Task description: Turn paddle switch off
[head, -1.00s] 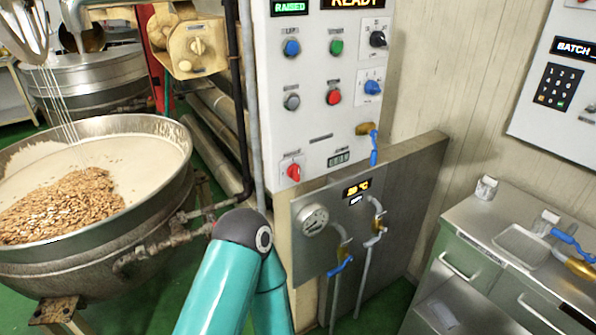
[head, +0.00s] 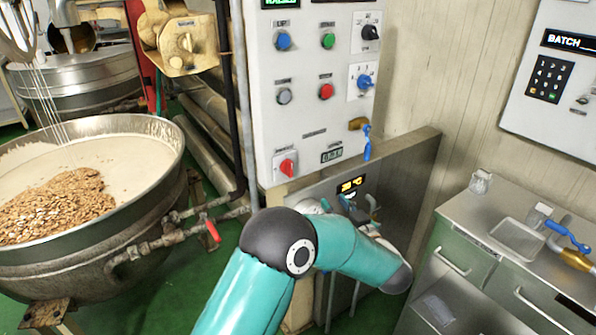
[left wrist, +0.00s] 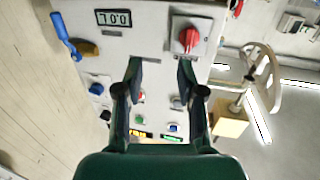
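The white control panel (head: 312,110) carries a red-handled switch (head: 286,166) on a pale plate at its lower left. In the left wrist view this red switch (left wrist: 188,39) appears upside down, just beyond one fingertip. Other rotary switches are a black selector (head: 370,32) and a blue selector (head: 364,82). No label tells which one is the paddle switch. My left gripper (left wrist: 160,70) is open and empty, its fingers apart in front of the panel. In the head view my left gripper (head: 359,204) is small and partly hidden by my arm, below the panel. My right gripper is not in view.
A blue-handled valve (head: 366,143) sticks out at the panel's lower right. A steel kettle (head: 100,255) with nuts stands left, with a red valve handle (head: 212,230) on its pipe. A steel counter (head: 480,225) stands right.

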